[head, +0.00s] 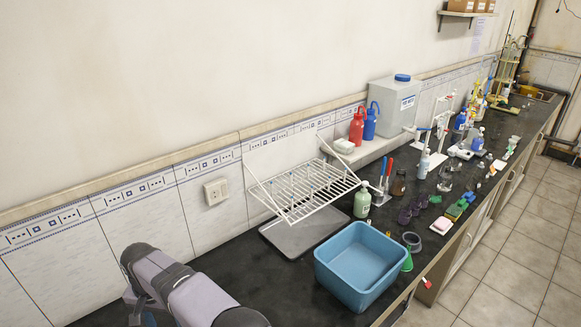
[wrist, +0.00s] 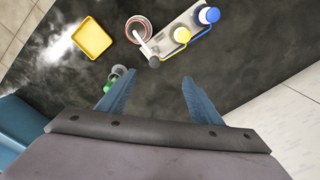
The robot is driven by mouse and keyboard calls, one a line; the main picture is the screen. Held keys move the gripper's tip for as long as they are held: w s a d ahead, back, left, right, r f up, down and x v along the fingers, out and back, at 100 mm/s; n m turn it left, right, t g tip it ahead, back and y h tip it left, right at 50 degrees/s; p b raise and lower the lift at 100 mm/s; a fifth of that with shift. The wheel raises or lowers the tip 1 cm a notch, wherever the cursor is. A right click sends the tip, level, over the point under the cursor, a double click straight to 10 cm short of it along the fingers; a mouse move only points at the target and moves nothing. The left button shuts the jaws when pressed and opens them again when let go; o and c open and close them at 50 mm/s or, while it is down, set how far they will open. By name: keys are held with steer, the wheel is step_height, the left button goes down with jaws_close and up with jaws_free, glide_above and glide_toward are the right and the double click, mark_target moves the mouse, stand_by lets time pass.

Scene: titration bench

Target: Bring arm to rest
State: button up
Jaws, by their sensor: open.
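My gripper (wrist: 153,92) shows in the wrist view with its two blue fingers spread apart. Nothing is between them but the dark bench top (wrist: 240,65) below. In the head view my arm shows at the lower left, above the near end of the bench, and the gripper fingers cannot be made out there.
In the wrist view, a yellow tray (wrist: 93,39), a red-rimmed round vessel (wrist: 147,22) and a white holder with blue-capped and yellow-capped items (wrist: 182,34) lie beyond the fingers. In the head view, a blue tub (head: 335,283), drying rack (head: 300,188) and green bottle (head: 362,204) stand mid-bench.

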steer(key=s+d+f+n+g+h, duration=0.1)
steer(key=s+d+f+n, duration=0.35)
steer(key=d+f, duration=0.2)
steer(key=s+d+f+n+g+h, duration=0.1)
steer(key=s+d+f+n, duration=0.35)
steer(key=d, duration=0.35)
steer(key=s+d+r+m+g+b, duration=0.15)
steer(key=s+d+r, duration=0.25)
steer(key=d, duration=1)
steer(key=s+d+r+m+b, duration=0.3)
steer(key=s+d, duration=0.1)
steer(key=d, duration=1)
steer(key=w+d+r+m+t+y+b, duration=0.1)
steer(key=w+d+r+m+t+b, duration=0.2)
steer(key=d, duration=0.4)
steer(key=shift+w+m+y, duration=0.3)
steer(key=shift+w+m, duration=0.45)
steer(key=shift+w, duration=0.35)
